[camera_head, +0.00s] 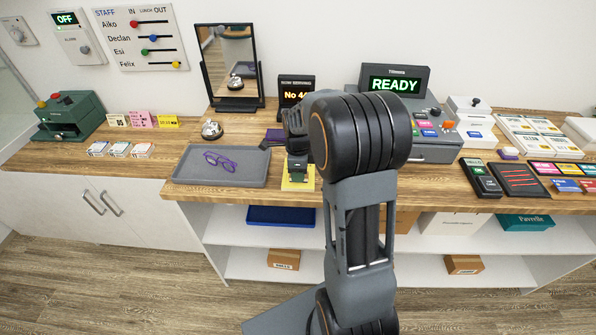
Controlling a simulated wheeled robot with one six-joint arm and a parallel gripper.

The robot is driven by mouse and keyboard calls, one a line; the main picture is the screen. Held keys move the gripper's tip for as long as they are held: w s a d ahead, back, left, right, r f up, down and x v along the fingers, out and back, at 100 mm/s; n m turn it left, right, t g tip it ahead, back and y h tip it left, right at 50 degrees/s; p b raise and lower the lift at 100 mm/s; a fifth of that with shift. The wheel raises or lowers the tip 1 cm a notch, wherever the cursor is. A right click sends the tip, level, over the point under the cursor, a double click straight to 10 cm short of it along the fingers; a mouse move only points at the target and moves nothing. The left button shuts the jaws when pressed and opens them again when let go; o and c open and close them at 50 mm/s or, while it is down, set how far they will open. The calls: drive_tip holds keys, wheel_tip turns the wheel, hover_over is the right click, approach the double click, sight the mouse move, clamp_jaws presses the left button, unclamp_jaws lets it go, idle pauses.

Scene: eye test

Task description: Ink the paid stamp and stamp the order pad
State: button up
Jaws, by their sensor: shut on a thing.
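My gripper (296,151) points down at the middle of the counter, shut on a small dark stamp (298,168) with a greenish part. The stamp is over the yellow order pad (298,186), and I cannot tell whether it touches the paper. My arm and gripper hide the upper part of the stamp and much of the pad. A dark purple flat item (274,138), perhaps an ink pad, lies just behind and left of my gripper. Its right side is hidden.
A grey tray (190,187) with purple glasses (220,161) is left of the pad. A bell (211,130), mirror (228,62) and number display (296,90) stand behind. A READY machine (437,150) and a dark card terminal (481,178) are on the right.

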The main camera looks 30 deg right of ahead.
idle(0.5)
drive_tip(key=shift+r+p, duration=2.75)
drive_tip(key=shift+r, duration=0.75)
drive_tip(key=shift+f, duration=0.1)
